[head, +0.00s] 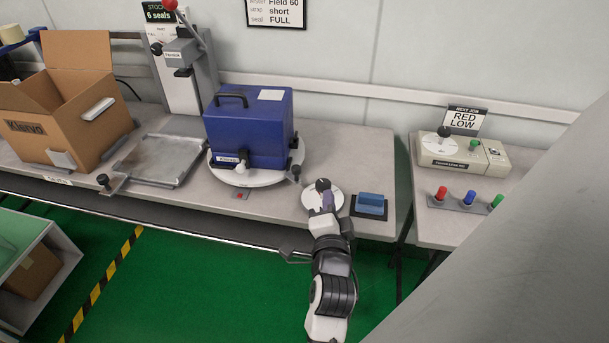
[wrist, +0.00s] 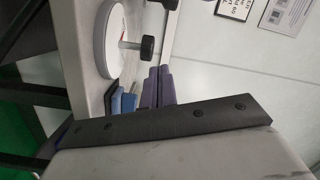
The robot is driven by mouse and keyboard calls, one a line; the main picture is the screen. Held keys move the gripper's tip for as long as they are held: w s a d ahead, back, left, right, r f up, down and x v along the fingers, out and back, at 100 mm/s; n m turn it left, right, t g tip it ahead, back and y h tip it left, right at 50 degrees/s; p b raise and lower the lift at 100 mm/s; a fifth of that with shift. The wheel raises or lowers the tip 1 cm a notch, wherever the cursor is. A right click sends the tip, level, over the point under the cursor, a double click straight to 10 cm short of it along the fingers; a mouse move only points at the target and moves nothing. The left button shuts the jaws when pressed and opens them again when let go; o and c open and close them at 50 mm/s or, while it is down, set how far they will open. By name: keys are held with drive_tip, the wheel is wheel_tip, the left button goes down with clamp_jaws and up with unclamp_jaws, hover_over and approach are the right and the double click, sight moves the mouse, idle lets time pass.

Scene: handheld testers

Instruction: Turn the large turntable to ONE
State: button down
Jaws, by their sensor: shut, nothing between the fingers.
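The large turntable (head: 265,180) is a white disc on the bench. A blue case (head: 248,130) with a black handle sits on it and hides most of its surface. A dark knob (head: 295,173) stands at the disc's right edge. A small red mark (head: 242,195) lies on the bench in front of it. My gripper (head: 327,198) is right of the turntable, over a smaller white disc (head: 309,201) with a black knob (head: 322,185). The wrist view shows my purple fingers (wrist: 159,75) together and empty, apart from that black knob (wrist: 147,47). No ONE marking is readable.
A blue block on a dark pad (head: 370,204) lies right of my gripper. Left of the turntable are a metal tray (head: 160,160), a lever press (head: 185,65) and an open carton (head: 70,110). A second bench with a beige tester (head: 462,155) stands right, beyond a gap.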

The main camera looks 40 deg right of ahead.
drive_tip(key=m, duration=0.2)
drive_tip(key=shift+w+a+r+m+t+b, duration=0.1)
drive_tip(key=shift+a+r+m+t+b, duration=0.05)
drive_tip(key=shift+a+m+t+b, duration=0.2)
drive_tip(key=shift+r+m, duration=0.1)
drive_tip(key=shift+m, duration=0.25)
drive_tip(key=shift+w+d+r, duration=0.1)
drive_tip(key=shift+w+d, duration=0.05)
drive_tip(key=shift+w, duration=0.1)
drive_tip(key=p+x, duration=0.2)
drive_tip(key=x, duration=0.7)
drive_tip(key=shift+w+r, duration=0.1)
drive_tip(key=shift+w, duration=0.1)
drive_tip(key=a, duration=0.1)
drive_tip(key=w+a+p, duration=0.1)
drive_tip(key=a, duration=0.1)
drive_tip(key=shift+f, duration=0.2)
drive_tip(key=shift+w+a, duration=0.15)
drive_tip(key=shift+a, duration=0.15)
